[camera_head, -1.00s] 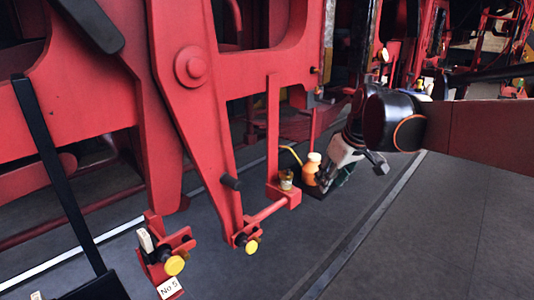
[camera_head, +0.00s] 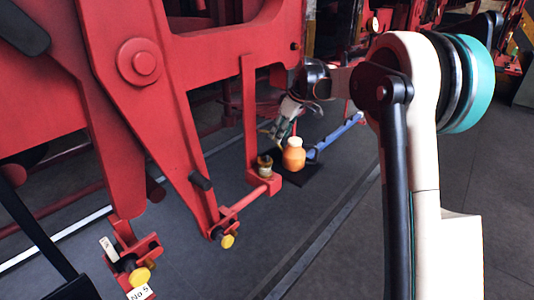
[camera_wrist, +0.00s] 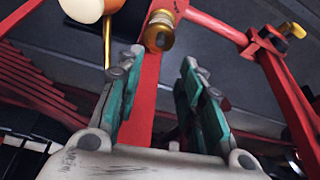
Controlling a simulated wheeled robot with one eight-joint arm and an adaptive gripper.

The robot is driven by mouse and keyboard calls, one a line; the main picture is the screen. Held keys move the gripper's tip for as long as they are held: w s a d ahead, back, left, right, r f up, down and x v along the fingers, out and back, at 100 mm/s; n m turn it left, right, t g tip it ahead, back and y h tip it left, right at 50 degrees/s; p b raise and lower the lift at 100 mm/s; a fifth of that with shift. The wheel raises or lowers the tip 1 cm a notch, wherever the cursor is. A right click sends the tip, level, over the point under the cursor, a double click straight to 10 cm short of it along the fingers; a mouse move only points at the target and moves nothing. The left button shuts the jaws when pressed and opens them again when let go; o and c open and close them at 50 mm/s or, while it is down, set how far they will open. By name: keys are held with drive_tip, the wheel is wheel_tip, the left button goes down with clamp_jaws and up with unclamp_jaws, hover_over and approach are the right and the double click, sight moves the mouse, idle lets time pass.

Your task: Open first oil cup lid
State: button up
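The oil cup (camera_head: 265,160) is a small brass-coloured cup on a red bracket at the foot of a red upright bar. It shows in the wrist view (camera_wrist: 159,32) at the top, just beyond the finger gap.
An orange bottle (camera_head: 294,157) stands on a black mat (camera_head: 310,172) close beside the cup. A blue long object (camera_head: 340,136) lies behind it. Red rods and yellow knobs (camera_head: 228,241) are at lower left.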

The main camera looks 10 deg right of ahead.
sight(268, 157)
drive_tip(key=b+x, duration=0.3)
drive_tip(key=x, duration=0.9)
drive_tip(key=shift+w+a+f, duration=0.1)
drive_tip(key=shift+f, duration=0.15)
clamp_jaws()
